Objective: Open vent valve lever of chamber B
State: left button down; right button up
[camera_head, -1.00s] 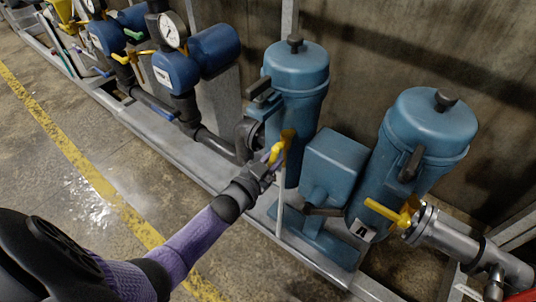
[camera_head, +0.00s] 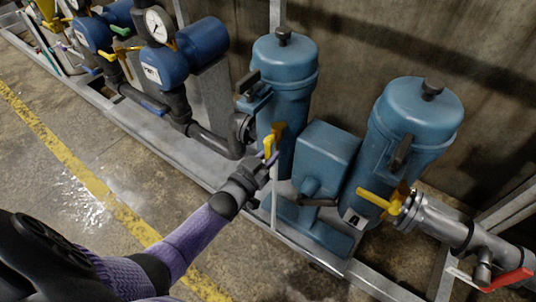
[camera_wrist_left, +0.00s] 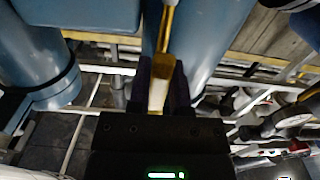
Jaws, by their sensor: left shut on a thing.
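Two blue cylindrical chambers stand side by side in the head view, a left one (camera_head: 289,88) and a right one (camera_head: 417,110). A yellow lever (camera_head: 268,146) is in front of the left chamber. My left gripper (camera_head: 269,159) is shut on this lever, its fingers hiding the lower part. In the left wrist view the lever (camera_wrist_left: 167,35) runs between the dark fingers (camera_wrist_left: 162,82). The right chamber has its own yellow lever (camera_head: 379,200), untouched, and a small label (camera_head: 354,217) that seems to read A. No label shows on the left chamber. My right gripper is out of view.
A blue box-shaped unit (camera_head: 326,159) sits between the chambers. Dark pipe and blue gauge housings (camera_head: 168,67) stand to the left. A red lever (camera_head: 508,279) is on the pipe at lower right. The floor (camera_head: 60,170) in front of the metal frame is clear.

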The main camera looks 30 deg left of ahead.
pick_arm(q)
jog(key=c, duration=0.6)
grip_release()
jog(key=shift+o, duration=0.3)
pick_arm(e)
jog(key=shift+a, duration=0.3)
pick_arm(q)
jog(key=s+p, duration=0.3)
jog(key=s, duration=0.7)
jog(key=shift+a+p, duration=0.35)
jog(key=shift+p, duration=0.05)
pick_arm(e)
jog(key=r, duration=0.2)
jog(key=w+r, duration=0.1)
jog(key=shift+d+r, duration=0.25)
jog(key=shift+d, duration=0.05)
